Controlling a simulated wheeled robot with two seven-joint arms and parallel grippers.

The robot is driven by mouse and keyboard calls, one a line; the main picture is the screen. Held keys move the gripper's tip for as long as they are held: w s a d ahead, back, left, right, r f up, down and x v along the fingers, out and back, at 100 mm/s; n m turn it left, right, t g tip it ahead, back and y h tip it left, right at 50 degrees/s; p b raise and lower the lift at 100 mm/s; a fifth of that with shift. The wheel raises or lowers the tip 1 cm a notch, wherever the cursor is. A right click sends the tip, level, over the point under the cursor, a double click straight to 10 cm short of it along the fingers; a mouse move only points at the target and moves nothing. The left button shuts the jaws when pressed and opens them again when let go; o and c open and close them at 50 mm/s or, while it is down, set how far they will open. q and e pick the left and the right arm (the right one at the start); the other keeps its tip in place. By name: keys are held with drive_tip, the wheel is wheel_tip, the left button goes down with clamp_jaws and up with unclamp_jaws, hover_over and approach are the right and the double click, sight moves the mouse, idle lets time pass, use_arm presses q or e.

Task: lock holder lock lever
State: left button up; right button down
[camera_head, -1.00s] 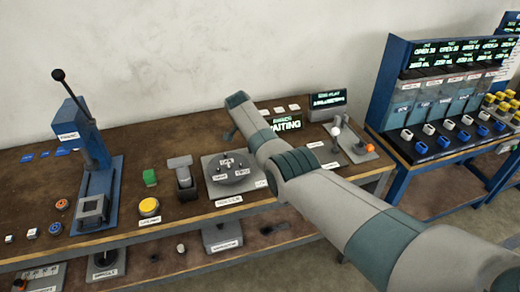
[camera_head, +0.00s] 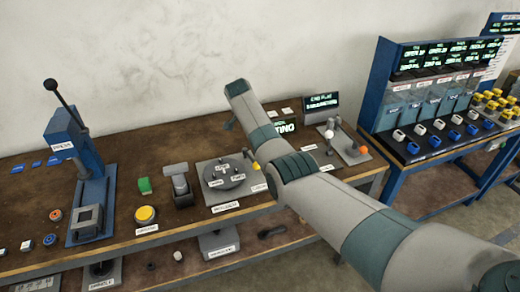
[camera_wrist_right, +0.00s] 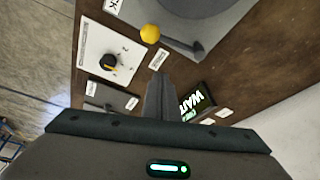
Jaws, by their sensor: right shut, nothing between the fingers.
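The round grey holder (camera_head: 226,178) sits on its plate on the bench in the head view. A yellow ball knob (camera_head: 255,166) shows at its right edge, close to my right arm. In the right wrist view the yellow knob (camera_wrist_right: 150,33) is at the end of a dark grey lever (camera_wrist_right: 188,47) lying by the holder's plate (camera_wrist_right: 222,20). My right gripper (camera_wrist_right: 162,78) is shut and empty in that view, apart from the knob and lever, pointing toward the bench. In the head view its fingers are hidden behind my forearm. My left gripper is not in view.
A lit screen (camera_wrist_right: 197,101) and a white panel with a black dial (camera_wrist_right: 109,62) are near my right gripper. An orange-knobbed device (camera_head: 362,150) is right.

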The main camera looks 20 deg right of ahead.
drive_tip(key=b+v, duration=0.1)
drive_tip(key=v, duration=0.4)
drive_tip(key=shift+w, duration=0.15)
drive_tip(key=shift+f, duration=0.15)
